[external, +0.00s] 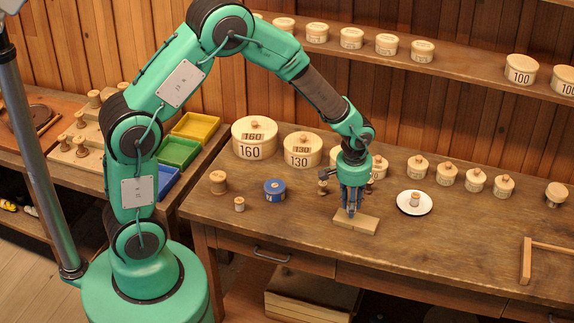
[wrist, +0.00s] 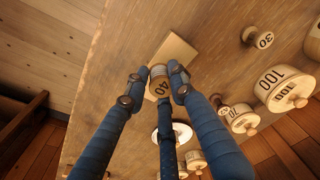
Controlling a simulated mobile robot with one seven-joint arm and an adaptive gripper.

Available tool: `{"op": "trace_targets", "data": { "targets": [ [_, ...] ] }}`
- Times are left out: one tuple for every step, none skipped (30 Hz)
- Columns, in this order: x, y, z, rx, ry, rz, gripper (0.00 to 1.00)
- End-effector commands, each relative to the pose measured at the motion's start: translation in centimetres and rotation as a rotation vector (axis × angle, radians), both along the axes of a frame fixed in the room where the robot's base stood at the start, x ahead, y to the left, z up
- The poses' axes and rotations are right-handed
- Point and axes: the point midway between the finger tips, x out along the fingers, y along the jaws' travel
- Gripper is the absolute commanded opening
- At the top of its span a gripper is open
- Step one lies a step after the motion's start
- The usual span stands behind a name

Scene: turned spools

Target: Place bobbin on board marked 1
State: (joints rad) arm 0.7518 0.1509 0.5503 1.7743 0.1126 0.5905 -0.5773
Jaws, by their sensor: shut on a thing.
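My gripper (external: 351,208) is over the light wooden board (external: 370,226) near the front of the workbench. In the wrist view, its blue fingers (wrist: 160,78) are shut on a small wooden bobbin (wrist: 160,87) with 40 on its end. The board (wrist: 176,49) shows just beyond the bobbin in that view. The bobbin is mostly hidden by the fingers in the external view. I cannot tell whether it touches the board. No mark on the board can be read.
A white saucer (external: 428,206) with a small spool (external: 414,199) stands right of the board. A blue tin (external: 274,190) and loose spools (external: 218,182) stand left. Round boxes, such as box 130 (external: 302,153), line the back.

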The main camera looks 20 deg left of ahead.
Motion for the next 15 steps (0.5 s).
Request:
{"op": "trace_targets", "data": {
  "targets": [
    [0.6,-0.5,-0.2,0.000,0.000,0.000,0.10],
    [0.9,-0.7,-0.2,0.000,0.000,0.000,0.10],
    [1.2,-1.0,-0.2,0.000,0.000,0.000,0.10],
    [1.4,-1.1,-0.2,0.000,0.001,0.000,0.10],
    [1.6,-1.3,-0.3,0.000,0.001,0.000,0.10],
    [1.7,-1.4,-0.3,0.000,0.001,0.000,0.10],
    [1.8,-1.5,-0.3,0.000,0.001,0.000,0.10],
    [1.9,-1.6,-0.3,0.000,0.001,0.000,0.10],
    [1.9,-1.6,-0.3,0.000,0.001,0.000,0.10],
    [2.0,-1.6,-0.2,0.000,0.001,0.000,0.10],
    [2.0,-1.6,-0.2,0.000,0.000,0.000,0.10],
    [2.0,-1.6,-0.2,0.000,0.000,0.000,0.10],
    [2.0,-1.6,-0.2,0.000,0.000,0.000,0.10],
    [2.0,-1.6,-0.2,0.000,0.000,0.000,0.10],
    [1.9,-1.6,-0.2,0.000,0.000,0.000,0.10]
  ]
}}
